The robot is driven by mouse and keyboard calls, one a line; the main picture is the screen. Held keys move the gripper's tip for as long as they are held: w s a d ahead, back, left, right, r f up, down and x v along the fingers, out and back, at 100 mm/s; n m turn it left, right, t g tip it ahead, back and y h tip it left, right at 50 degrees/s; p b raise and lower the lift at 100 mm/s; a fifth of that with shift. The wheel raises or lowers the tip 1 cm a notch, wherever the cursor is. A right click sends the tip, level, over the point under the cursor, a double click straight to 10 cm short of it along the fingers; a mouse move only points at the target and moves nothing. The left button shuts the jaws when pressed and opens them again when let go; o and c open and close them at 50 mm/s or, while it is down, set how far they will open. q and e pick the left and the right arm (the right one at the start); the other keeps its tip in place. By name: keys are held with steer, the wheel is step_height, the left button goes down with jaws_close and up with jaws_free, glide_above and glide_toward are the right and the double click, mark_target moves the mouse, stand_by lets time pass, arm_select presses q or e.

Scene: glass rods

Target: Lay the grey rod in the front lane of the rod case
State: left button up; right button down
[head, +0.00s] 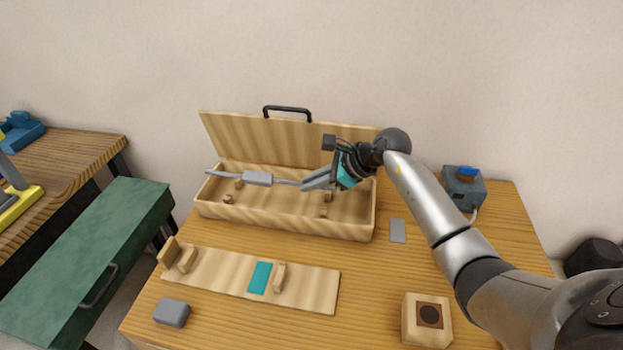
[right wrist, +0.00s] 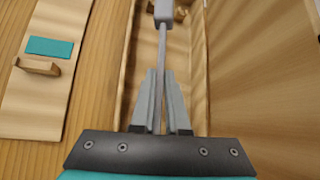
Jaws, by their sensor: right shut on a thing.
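The grey rod (head: 257,178) is thin with a thicker grey block along it. It also shows in the right wrist view (right wrist: 162,45), running away from the fingers. My right gripper (head: 312,183) is shut on the rod near its right end and holds it over the open rod case (head: 285,221). The rod's left end reaches over the case's left wall. Small wooden supports (head: 228,198) stand on the case floor in a front and a back row, left and right. I cannot tell whether the rod touches any. My left gripper is not in view.
The case lid (head: 240,135) stands open behind. In front lies a wooden board (head: 215,276) with supports and a teal patch. A grey block (head: 171,312), a holed wooden block (head: 428,335), a grey plate (head: 397,230) and a blue-topped box (head: 464,190) stand around the table.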

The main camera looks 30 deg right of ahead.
step_height(320, 180, down, 6)
steer(key=b, duration=0.4)
steer(key=shift+f+b, duration=0.1)
steer(key=shift+b, duration=0.25)
steer(key=shift+f+b, duration=0.35)
steer(key=shift+f, duration=0.05)
steer(key=shift+r, duration=0.15)
steer(key=shift+r+p, duration=0.5)
steer(key=shift+r, duration=0.05)
steer(key=shift+f+b, duration=1.05)
steer(key=shift+b, duration=0.05)
stand_by(0.3)
steer(key=c, duration=0.8)
jaws_free()
steer(key=shift+c, duration=0.2)
